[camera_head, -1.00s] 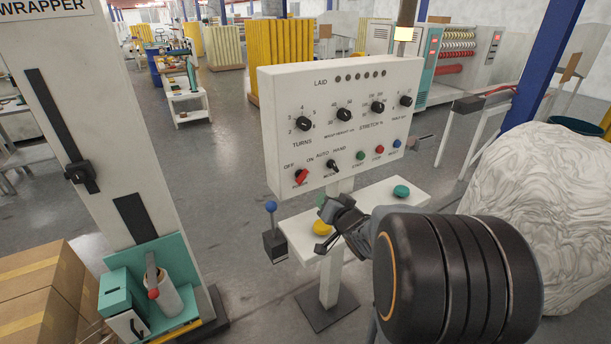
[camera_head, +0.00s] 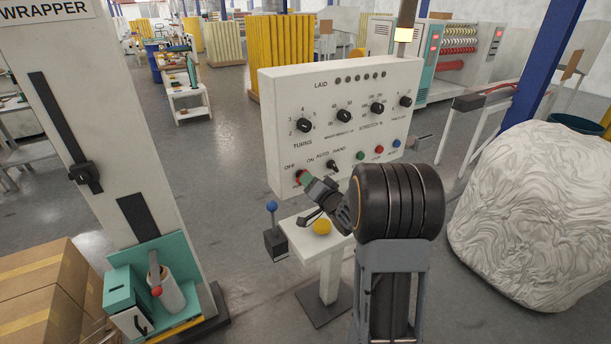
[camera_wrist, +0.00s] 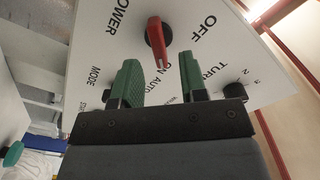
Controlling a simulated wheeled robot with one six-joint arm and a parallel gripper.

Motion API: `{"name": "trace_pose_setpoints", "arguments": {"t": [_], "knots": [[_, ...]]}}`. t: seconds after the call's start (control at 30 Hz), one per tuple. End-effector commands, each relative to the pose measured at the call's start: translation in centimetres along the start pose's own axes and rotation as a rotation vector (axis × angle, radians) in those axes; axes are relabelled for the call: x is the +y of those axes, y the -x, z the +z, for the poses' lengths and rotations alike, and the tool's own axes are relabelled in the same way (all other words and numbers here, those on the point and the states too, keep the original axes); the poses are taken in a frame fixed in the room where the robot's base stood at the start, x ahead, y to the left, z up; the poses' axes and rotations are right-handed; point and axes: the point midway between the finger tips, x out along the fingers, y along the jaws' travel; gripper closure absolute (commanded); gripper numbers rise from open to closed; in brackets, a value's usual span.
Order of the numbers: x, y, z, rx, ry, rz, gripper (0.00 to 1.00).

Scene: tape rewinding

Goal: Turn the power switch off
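The control panel (camera_head: 276,115) is a white box on a post. Its red power switch (camera_head: 298,177) is at the lower left of the panel in the head view, partly hidden by my gripper (camera_head: 312,184). In the wrist view the red power switch (camera_wrist: 156,40) is a lever knob between the POWER and OFF labels, with one end toward the ON label. My gripper (camera_wrist: 159,63) is open there, its two green fingers apart. The switch lies just beyond the fingertips, in line with the gap. I cannot tell whether a finger touches it.
Other black knobs, such as the MODE knob (camera_head: 333,166), sit close by on the panel. A shelf with a yellow button (camera_head: 321,227) is below, and a blue-topped lever (camera_head: 271,207) stands left. A large wrapped bale (camera_head: 530,220) is at the right.

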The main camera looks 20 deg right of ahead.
Motion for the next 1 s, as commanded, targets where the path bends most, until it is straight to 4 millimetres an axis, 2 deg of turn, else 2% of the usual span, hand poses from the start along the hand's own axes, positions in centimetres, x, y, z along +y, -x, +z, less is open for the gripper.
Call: {"name": "trace_pose_setpoints", "arguments": {"t": [0.1, 0.23, 0.67, 1.0], "knots": [[-0.1, -1.5, 0.0, -0.002, 0.0, 0.001, 0.61], [-0.1, -2.6, 0.0, -0.001, 0.0, 0.0, 0.61], [0.0, -3.2, 0.0, -0.001, 0.0, 0.001, 0.61], [0.0, -3.2, 0.0, -0.001, 0.0, 0.001, 0.92]]}}
